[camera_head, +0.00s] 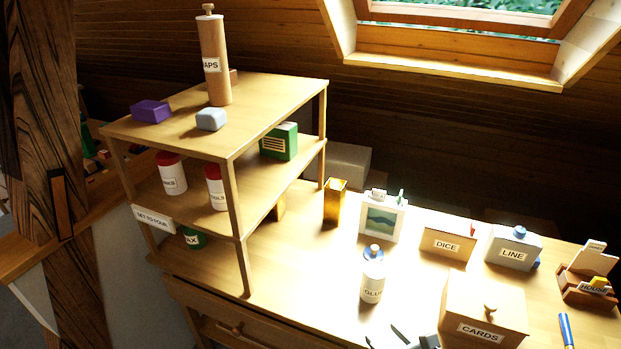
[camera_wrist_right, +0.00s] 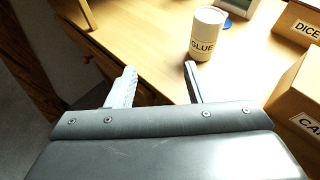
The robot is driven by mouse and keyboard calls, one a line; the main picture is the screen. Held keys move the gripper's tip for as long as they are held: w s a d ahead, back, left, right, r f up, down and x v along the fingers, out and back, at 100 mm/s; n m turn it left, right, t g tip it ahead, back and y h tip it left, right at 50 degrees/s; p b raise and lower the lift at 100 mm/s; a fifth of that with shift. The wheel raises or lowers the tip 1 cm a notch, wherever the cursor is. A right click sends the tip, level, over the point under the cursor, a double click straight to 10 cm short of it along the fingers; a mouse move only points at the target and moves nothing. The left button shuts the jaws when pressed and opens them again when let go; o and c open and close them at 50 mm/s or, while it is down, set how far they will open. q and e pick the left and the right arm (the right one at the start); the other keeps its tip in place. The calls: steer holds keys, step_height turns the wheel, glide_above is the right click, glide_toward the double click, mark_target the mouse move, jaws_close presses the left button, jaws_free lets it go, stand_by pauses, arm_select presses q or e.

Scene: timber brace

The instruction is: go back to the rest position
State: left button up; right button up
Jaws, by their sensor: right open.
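My right gripper (camera_head: 385,336) shows at the bottom edge of the head view, in front of the desk's front edge area. In the right wrist view its two fingers (camera_wrist_right: 160,70) are apart with nothing between them. My left gripper is not in the head view.
A wooden shelf unit (camera_head: 238,205) stands left, with a tall wooden cylinder (camera_head: 214,65) on top. The cards box (camera_head: 485,305) is close to the right of my gripper. Dice box (camera_head: 448,241) and line box (camera_head: 513,248) stand behind. A drawer (camera_head: 240,328) is below the desktop.

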steer(key=s+d+f+n+g+h+b, duration=0.15)
steer(key=s+f+n, duration=0.3)
steer(key=f, duration=0.65)
steer(key=s+d+f+n+g+h+b, duration=0.1)
steer(key=s+d+f+n+g+b, duration=0.3)
steer(key=f, duration=0.8)
steer(key=s+d+f+n+g+h, duration=0.1)
steer(key=s+f+n, duration=0.2)
steer(key=f+n, duration=0.55)
arm_select(q)
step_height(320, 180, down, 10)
steer(key=b, duration=0.4)
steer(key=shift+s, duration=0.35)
arm_select(e)
steer(key=s+d+f+n+g, duration=0.1)
steer(key=s+d+f+n, duration=0.2)
steer(key=s+f, duration=0.4)
steer(key=s+d+f+n+g+h, duration=0.1)
steer(key=s+d+f+n+g, duration=0.1)
steer(key=s+f+n, duration=0.4)
steer(key=s+d+f+n+g+h, duration=0.1)
steer(key=s+d+f+n, duration=0.2)
steer(key=s+f, duration=0.5)
steer(key=s+n, duration=0.1)
steer(key=s, duration=0.3)
steer(key=shift+d+f+n+g, duration=0.2)
steer(key=shift+d+n+g, duration=0.1)
steer(key=shift+n+g, duration=0.1)
